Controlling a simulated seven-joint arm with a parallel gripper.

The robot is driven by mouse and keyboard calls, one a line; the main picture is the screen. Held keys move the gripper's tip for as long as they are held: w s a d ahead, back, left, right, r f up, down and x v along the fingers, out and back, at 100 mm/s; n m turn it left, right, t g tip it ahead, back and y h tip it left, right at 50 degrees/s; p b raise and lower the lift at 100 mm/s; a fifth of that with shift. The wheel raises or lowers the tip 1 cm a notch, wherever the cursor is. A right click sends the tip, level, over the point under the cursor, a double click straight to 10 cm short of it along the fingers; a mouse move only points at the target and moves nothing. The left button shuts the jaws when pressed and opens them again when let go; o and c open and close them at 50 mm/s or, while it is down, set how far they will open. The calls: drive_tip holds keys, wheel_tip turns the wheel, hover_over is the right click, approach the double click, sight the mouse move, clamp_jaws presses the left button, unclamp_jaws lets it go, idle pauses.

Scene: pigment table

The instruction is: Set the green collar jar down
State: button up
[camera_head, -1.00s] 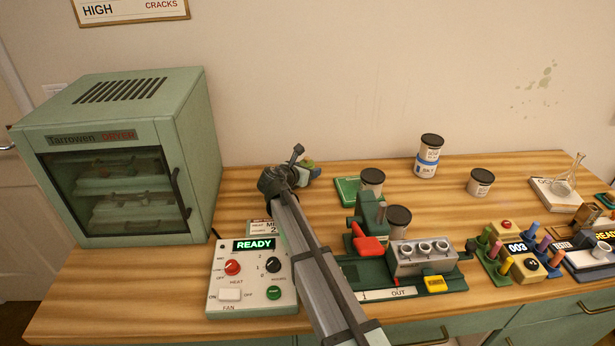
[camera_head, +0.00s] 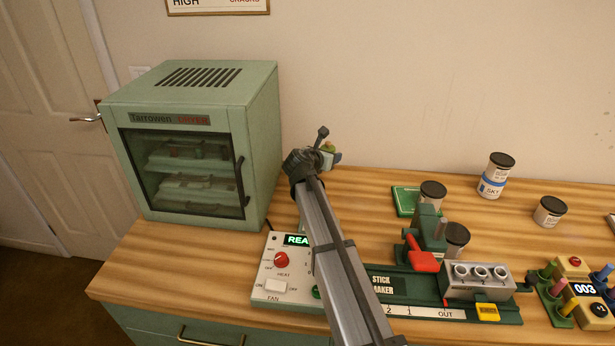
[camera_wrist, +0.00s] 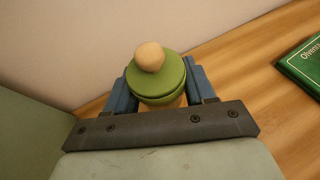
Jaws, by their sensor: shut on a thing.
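The green collar jar (camera_wrist: 158,84) has a green lid with a pale round knob and sits between the blue fingers of my gripper (camera_wrist: 160,95) in the wrist view. My gripper is shut on it. In the head view, my gripper (camera_head: 328,158) is at the back of the table, right of the dryer, and only a small green part of the jar (camera_head: 329,147) shows past it. The jar's base is hidden, so I cannot tell whether it touches the wooden table (camera_head: 370,195).
The green dryer (camera_head: 190,140) stands close on the left, its control box (camera_head: 275,270) in front. A green book (camera_head: 402,200) and dark-lidded jars (camera_head: 432,195) lie to the right, with the stick maker (camera_head: 395,283) in front. Bare wood shows between gripper and book.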

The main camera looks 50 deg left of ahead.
drive_tip(key=s+a+r+n+g+y, duration=0.2)
drive_tip(key=s+a+n+g+y, duration=0.1)
drive_tip(key=a, duration=0.4)
drive_tip(key=shift+s+r+n+g+y, duration=0.2)
drive_tip(key=shift+s+n+g+y, duration=0.25)
drive_tip(key=shift+n+y, duration=0.75)
drive_tip(key=shift+w+a+f, duration=0.1)
drive_tip(key=shift+f, duration=4.9)
drive_tip(key=o, duration=1.1)
drive_tip(key=shift+f, duration=0.15)
drive_tip(key=shift+o, duration=0.2)
drive_tip(key=shift+r, duration=0.2)
drive_tip(key=v, duration=1.2)
drive_tip(key=shift+r, duration=0.15)
